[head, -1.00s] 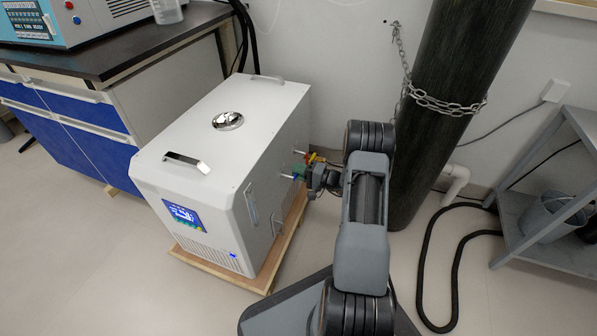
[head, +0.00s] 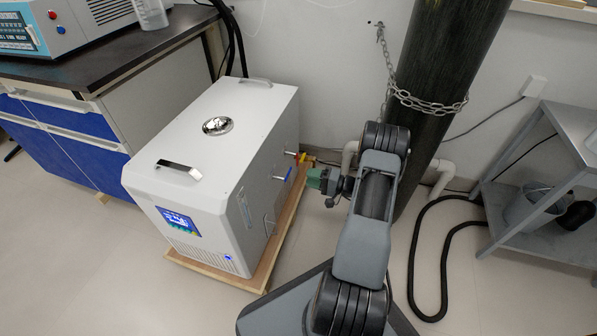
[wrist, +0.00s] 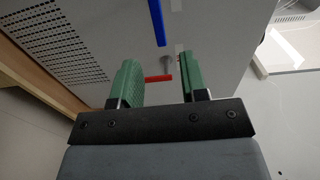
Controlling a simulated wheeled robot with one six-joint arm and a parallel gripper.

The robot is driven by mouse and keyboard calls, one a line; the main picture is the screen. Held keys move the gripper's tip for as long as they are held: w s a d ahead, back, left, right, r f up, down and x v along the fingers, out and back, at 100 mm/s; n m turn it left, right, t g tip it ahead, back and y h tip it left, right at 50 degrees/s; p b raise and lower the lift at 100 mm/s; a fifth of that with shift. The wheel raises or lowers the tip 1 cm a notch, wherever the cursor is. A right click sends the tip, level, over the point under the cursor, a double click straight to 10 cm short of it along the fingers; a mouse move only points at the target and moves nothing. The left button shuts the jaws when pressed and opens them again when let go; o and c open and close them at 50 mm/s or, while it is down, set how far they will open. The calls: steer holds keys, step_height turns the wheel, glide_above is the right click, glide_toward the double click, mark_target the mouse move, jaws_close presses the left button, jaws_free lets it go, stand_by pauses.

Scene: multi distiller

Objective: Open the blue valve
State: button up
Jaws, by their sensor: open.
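The blue valve handle (head: 289,174) is on the right side of the white machine (head: 215,130), below and in front of a red and yellow valve (head: 301,157). My gripper (head: 315,178), with green fingers, is open and empty, just right of the blue handle with a gap between them. In the wrist view the blue handle (wrist: 157,22) is a straight bar beyond and above the fingertips, roughly at right angles to the red handle (wrist: 158,78). The red handle appears between my open fingers (wrist: 155,64), apparently farther off; whether it touches them I cannot tell.
The machine stands on a wooden base (head: 268,262). A chained dark cylinder (head: 430,90) stands behind my arm. A grey shelf (head: 540,225) and a black hose (head: 413,265) are at the right. A dark-topped bench (head: 110,55) is at the left.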

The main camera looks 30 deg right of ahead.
steer(key=shift+p+v, duration=0.45)
steer(key=shift+v, duration=2.1)
steer(key=s+a+r+n+g+h+p, duration=0.15)
steer(key=a+r+g+p, duration=0.35)
steer(key=r, duration=0.6)
steer(key=a+r+n+g+p, duration=0.3)
steer(key=a+r+p, duration=0.4)
steer(key=r, duration=0.4)
steer(key=s+a+r+n+g+p, duration=0.1)
steer(key=a+r+n+g+p, duration=0.1)
steer(key=a+r+g+p, duration=0.65)
steer(key=s+a+r+n+t+h+p, duration=0.1)
steer(key=s+r+t+h+p, duration=0.1)
steer(key=r+p, duration=0.4)
steer(key=s+r+n+t+h+p, duration=0.1)
steer(key=s+r+h+p, duration=0.4)
steer(key=r, duration=1)
steer(key=s+a+r+n+t+h+p, duration=0.1)
steer(key=s+r+t+h+p, duration=0.2)
steer(key=r+p, duration=0.4)
step_height(320, 180, up, 3)
steer(key=shift+s+a+r+t, duration=0.2)
steer(key=shift+s+a+t, duration=0.15)
steer(key=shift+s, duration=0.2)
steer(key=shift+d+h, duration=0.15)
steer(key=shift+h, duration=0.1)
